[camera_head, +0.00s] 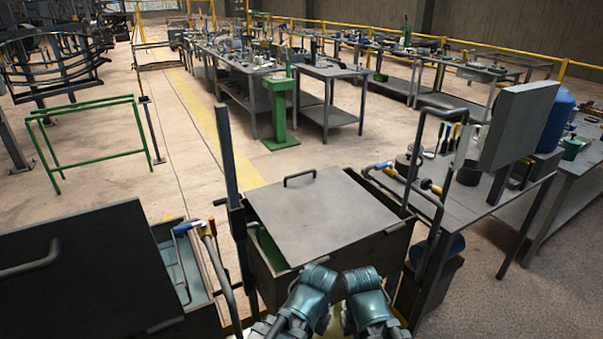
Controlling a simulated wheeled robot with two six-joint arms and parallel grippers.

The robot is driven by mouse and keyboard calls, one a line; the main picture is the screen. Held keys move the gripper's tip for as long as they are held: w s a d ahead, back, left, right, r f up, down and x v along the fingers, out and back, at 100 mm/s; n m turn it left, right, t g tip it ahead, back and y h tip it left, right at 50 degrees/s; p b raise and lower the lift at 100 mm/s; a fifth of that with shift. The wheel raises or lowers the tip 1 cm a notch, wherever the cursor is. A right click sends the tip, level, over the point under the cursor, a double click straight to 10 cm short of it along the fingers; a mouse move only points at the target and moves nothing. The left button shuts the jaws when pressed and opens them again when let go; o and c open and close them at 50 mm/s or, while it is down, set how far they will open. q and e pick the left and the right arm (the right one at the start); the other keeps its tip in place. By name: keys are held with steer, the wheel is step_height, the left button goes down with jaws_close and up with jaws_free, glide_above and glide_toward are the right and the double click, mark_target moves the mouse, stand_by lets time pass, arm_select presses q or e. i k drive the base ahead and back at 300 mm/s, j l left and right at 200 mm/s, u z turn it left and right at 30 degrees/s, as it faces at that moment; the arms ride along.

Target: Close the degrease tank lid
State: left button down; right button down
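Two lidded tanks stand in front of me, and I cannot read which is the degrease tank. The middle tank (350,262) has a flat grey lid (325,215) lying over its top, with a bar handle (300,177) at the far edge. A strip of green interior shows along its left side; I cannot tell whether this lid sits fully down. The left tank has a dark lid (90,270) with a bar handle (30,262), and a pale blue interior (182,265) shows to its right. Teal parts of my two arms show at the bottom centre; no gripper fingers are visible.
Upright dark posts and bent bars stand beside the middle tank. A tool bench (430,190) with a grey panel (520,125) and a blue drum (556,118) is on the right. A green rack (95,140) stands on open floor at left; more benches stand behind.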

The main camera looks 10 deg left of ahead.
mark_target(311, 215)
steer(key=i+l+u, duration=0.1)
steer(key=i+l, duration=0.7)
steer(key=l, duration=0.15)
